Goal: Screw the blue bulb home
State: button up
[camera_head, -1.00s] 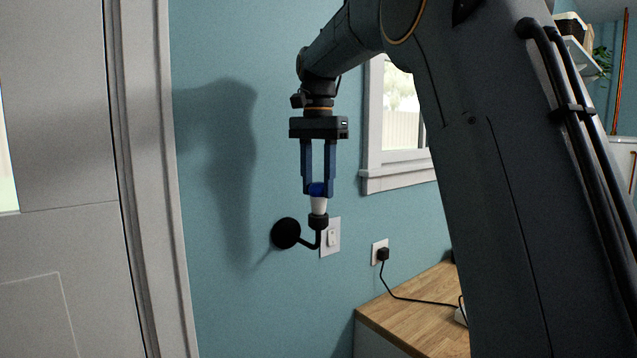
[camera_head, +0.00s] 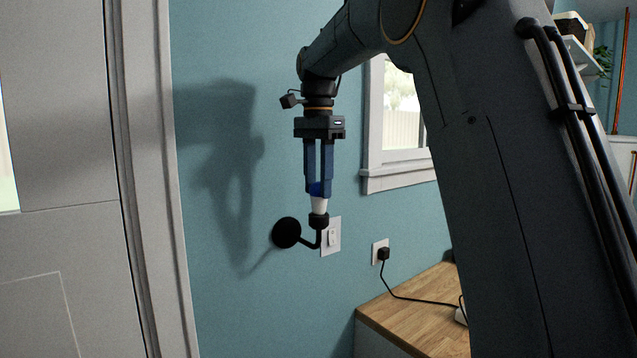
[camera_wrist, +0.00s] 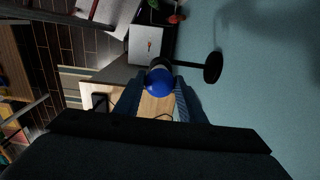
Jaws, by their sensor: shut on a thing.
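The blue bulb (camera_head: 319,189) stands upright in the black wall lamp's socket (camera_head: 318,221), with its white lower part (camera_head: 319,205) between the blue glass and the socket. My gripper (camera_head: 318,194) points straight down and is shut on the blue glass from above. In the wrist view the bulb's round blue top (camera_wrist: 159,82) sits between the tips of my gripper (camera_wrist: 159,88). The lamp's round black wall plate (camera_head: 286,233) and its bent arm show left of the socket. The threads are hidden, so I cannot tell how deep the bulb sits.
A light switch (camera_head: 332,236) is on the wall just behind the socket. A plugged outlet (camera_head: 381,252) has a cord running to the wooden counter (camera_head: 420,305) at lower right. A window (camera_head: 398,130) is to the right, a door (camera_head: 60,180) to the left.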

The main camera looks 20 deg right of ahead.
jog(key=shift+r+m, duration=0.15)
jog(key=shift+m, duration=1.15)
jog(key=shift+w+m, duration=0.1)
jog(key=shift+m, duration=1.4)
jog(key=shift+m, duration=1.5)
jog(key=m, duration=0.3)
jog(key=shift+w, duration=0.1)
